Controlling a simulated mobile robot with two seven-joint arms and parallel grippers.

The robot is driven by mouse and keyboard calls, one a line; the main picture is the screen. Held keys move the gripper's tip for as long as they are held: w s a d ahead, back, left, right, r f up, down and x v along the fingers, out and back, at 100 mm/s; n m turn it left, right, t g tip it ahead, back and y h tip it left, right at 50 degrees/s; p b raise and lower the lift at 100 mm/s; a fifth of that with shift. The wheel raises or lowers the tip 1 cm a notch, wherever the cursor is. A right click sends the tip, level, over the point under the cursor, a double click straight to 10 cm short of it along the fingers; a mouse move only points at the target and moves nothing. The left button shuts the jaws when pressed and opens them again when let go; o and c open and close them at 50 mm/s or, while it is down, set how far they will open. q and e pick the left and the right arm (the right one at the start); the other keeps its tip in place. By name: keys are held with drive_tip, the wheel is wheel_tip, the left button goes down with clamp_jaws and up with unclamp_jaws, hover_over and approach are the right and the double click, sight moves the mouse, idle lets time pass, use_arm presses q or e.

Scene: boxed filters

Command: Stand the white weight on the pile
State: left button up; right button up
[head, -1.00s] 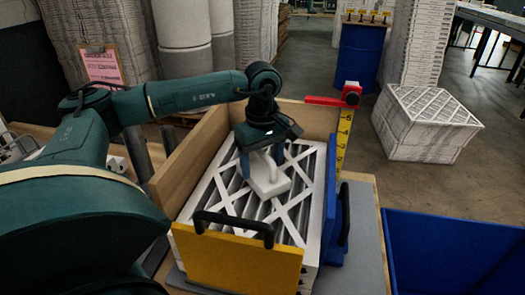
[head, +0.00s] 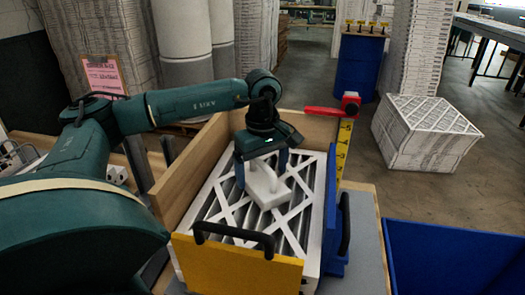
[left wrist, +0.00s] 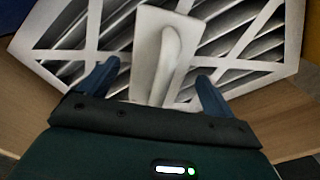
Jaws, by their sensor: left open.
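The white weight (head: 266,187) is a block with a raised handle. It stands upright on the top filter of the pile (head: 222,209), inside the wooden box. My left gripper (head: 262,166) is just above and behind the weight, with its blue fingers apart. In the left wrist view the weight (left wrist: 160,50) lies ahead of and between the open fingers (left wrist: 155,82), and neither finger appears to touch it. My right gripper is not in view.
The box has a yellow front panel (head: 235,265) and a blue right panel (head: 337,215), both with black handles. A yellow rule (head: 343,150) with a red pointer (head: 330,111) stands at the back right corner. A blue bin (head: 450,255) is at the lower right.

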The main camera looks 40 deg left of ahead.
sight(263, 163)
use_arm(q)
wheel_tip(263, 163, up, 11)
drive_tip(key=shift+r+b, duration=0.2)
drive_tip(key=shift+b, duration=0.2)
idle(0.4)
